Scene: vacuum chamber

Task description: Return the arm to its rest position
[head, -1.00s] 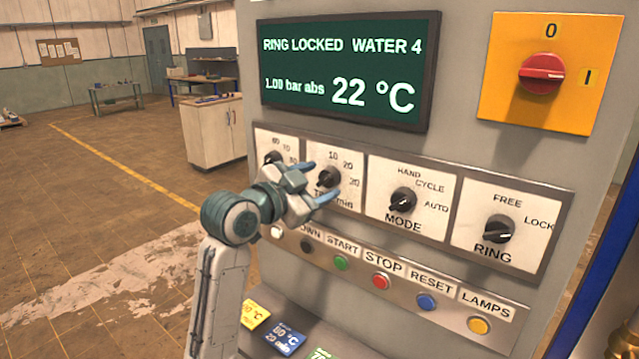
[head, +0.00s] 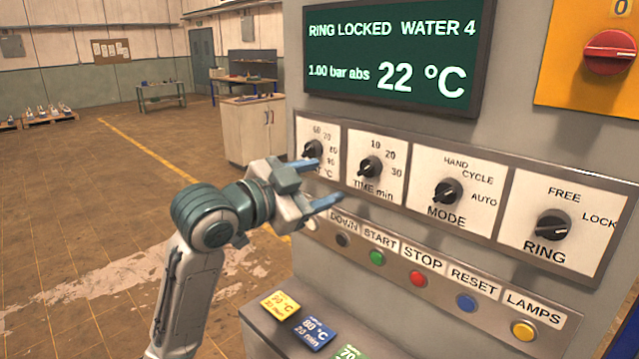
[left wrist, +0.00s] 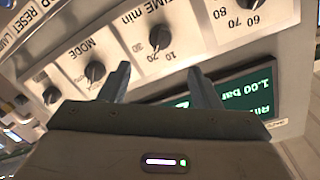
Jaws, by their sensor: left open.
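My left gripper (head: 322,182) is open and empty in front of the control panel. In the head view its blue fingertips are just left of and below the TIME knob (head: 370,167) and near the temperature knob (head: 313,149). In the left wrist view the two fingers (left wrist: 158,88) stand apart with nothing between them, and the TIME knob (left wrist: 159,37) is beyond them, apart from them. My right gripper is not in view.
The panel also has a MODE knob (head: 447,192), a RING knob (head: 553,225) and a red rotary switch (head: 609,52). Buttons run below, including green START (head: 377,258). Coloured cards (head: 280,305) lie on a ledge. Open floor (head: 80,200) is at the left.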

